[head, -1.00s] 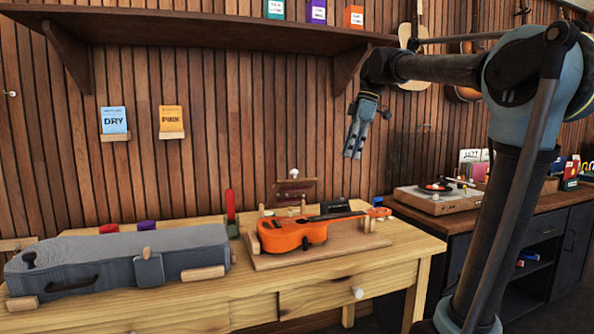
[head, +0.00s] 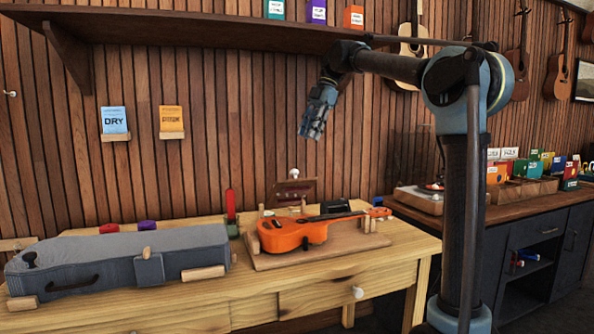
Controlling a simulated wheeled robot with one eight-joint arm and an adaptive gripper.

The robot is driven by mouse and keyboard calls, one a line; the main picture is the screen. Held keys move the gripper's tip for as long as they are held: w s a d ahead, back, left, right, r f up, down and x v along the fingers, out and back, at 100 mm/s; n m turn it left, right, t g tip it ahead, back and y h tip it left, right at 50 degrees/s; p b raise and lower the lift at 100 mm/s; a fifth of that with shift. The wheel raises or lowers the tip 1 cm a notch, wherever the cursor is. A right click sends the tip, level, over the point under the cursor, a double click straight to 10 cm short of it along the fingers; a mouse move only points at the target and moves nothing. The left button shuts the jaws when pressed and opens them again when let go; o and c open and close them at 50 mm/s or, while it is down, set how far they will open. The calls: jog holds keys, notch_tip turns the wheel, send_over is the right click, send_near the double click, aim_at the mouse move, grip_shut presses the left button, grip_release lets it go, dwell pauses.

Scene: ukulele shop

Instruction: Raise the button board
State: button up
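A small dark brown board (head: 296,190) stands on the workbench behind the ukulele, with a white knob at its top; it may be the button board, but its face is too small to make out. My gripper (head: 313,133) hangs in the air above and slightly right of this board in the picture, fingers pointing down. It touches nothing that I can see. Its fingers look close together, but I cannot tell whether they are open or shut.
An orange ukulele (head: 292,234) lies on a wooden cradle board (head: 330,249) in front of the small board. A grey case (head: 120,255) fills the bench's left. A red upright tool (head: 231,206) stands between. A shelf (head: 190,29) overhangs the wall. A dark cabinet (head: 535,250) stands right.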

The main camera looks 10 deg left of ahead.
jog(key=x, duration=1.3)
jog(key=shift+s+f, duration=0.1)
grip_shut()
